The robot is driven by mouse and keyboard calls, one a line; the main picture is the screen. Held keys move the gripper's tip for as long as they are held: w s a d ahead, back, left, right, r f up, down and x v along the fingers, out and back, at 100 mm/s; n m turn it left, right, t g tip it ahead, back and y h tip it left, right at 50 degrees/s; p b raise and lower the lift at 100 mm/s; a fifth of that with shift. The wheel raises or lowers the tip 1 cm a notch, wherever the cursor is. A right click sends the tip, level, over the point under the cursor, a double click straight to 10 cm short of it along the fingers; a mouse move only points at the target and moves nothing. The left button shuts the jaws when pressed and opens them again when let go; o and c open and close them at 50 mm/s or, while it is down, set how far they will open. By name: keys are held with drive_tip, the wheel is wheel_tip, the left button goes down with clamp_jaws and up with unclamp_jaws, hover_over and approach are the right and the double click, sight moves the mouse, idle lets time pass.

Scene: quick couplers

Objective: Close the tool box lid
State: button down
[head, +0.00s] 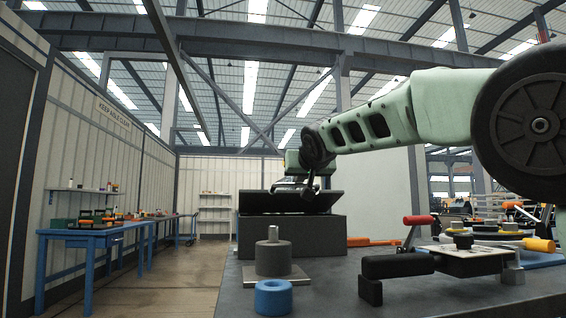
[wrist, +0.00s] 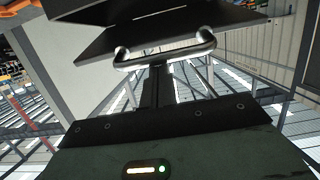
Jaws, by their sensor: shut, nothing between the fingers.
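The tool box (head: 290,237) is a dark box at the far side of the bench in the head view. Its dark lid (head: 262,202) sits above it, tilted. In the wrist view the lid (wrist: 105,43) is a dark panel with a wedge-shaped gap between it and another dark part of the box (wrist: 100,10). A silver bar handle (wrist: 190,50) is fixed to the lid. My gripper (wrist: 158,68) is shut and empty, its fingertips at the handle's bar; I cannot tell whether they touch. In the head view my gripper (head: 308,188) is over the lid.
A grey cylinder on a metal plate (head: 273,255) and a blue ring (head: 273,297) stand in front of the box. A clamp fixture with a black handle (head: 398,266) and red-tipped lever is at right. An orange bar (head: 370,241) lies beside the box.

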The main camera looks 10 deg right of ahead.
wheel_tip(320, 180, down, 8)
drive_tip(key=s+t+b, duration=0.1)
drive_tip(key=s+b, duration=0.1)
drive_tip(key=b, duration=1)
wheel_tip(320, 180, up, 4)
drive_tip(key=p, duration=0.4)
drive_tip(key=s+f+b, duration=0.4)
drive_tip(key=s+b, duration=0.3)
drive_tip(key=s, duration=0.2)
drive_tip(key=shift+s+a+f, duration=0.2)
drive_tip(key=shift+a+f, duration=0.2)
